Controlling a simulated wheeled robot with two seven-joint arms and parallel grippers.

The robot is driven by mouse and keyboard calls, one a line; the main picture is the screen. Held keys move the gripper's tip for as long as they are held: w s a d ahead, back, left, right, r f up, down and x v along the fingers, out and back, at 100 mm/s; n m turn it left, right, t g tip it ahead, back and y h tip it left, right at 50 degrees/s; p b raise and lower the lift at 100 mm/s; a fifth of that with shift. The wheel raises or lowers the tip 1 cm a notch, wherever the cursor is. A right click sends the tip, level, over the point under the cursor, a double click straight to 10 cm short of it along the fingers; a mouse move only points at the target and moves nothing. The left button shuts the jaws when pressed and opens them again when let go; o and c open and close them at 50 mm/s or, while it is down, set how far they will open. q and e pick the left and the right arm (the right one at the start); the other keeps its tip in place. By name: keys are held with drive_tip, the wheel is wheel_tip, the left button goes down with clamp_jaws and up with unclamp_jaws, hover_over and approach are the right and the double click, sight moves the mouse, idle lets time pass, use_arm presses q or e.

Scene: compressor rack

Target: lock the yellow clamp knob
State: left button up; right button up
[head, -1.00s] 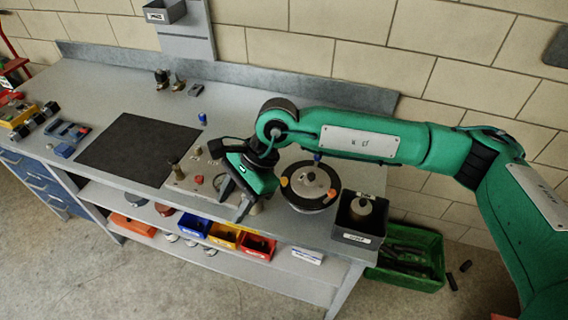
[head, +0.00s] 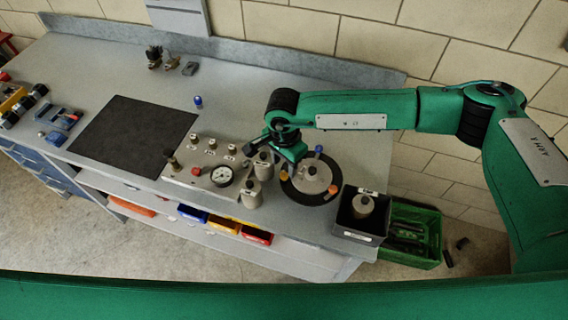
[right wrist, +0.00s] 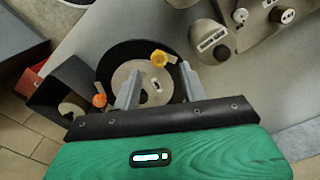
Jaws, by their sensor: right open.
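The yellow clamp knob (right wrist: 158,58) sits at the rim of a round fixture with a black outer ring (right wrist: 118,52) and a pale grey centre disc. In the head view the knob (head: 284,175) shows small at the fixture's left edge. My right gripper (right wrist: 160,70) is open and empty. In the right wrist view its two fingers straddle the line to the knob, which appears between and just beyond the fingertips; contact cannot be told. An orange knob (right wrist: 99,100) and a blue knob (head: 318,149) are also on the fixture. My left gripper is out of view.
A gauge panel (head: 205,165) and pale cylinders (head: 251,192) stand close left of the fixture. A dark bin (head: 358,236) with a cylinder is at its right. A green crate (head: 425,215) stands on the floor. The bench behind is mostly clear.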

sight(284, 174)
wheel_tip(284, 174, down, 2)
drive_tip(key=shift+s+f+p, duration=0.1)
drive_tip(key=shift+s+p, duration=0.05)
drive_tip(key=shift+p, duration=0.2)
drive_tip(key=shift+f, duration=0.65)
clamp_jaws()
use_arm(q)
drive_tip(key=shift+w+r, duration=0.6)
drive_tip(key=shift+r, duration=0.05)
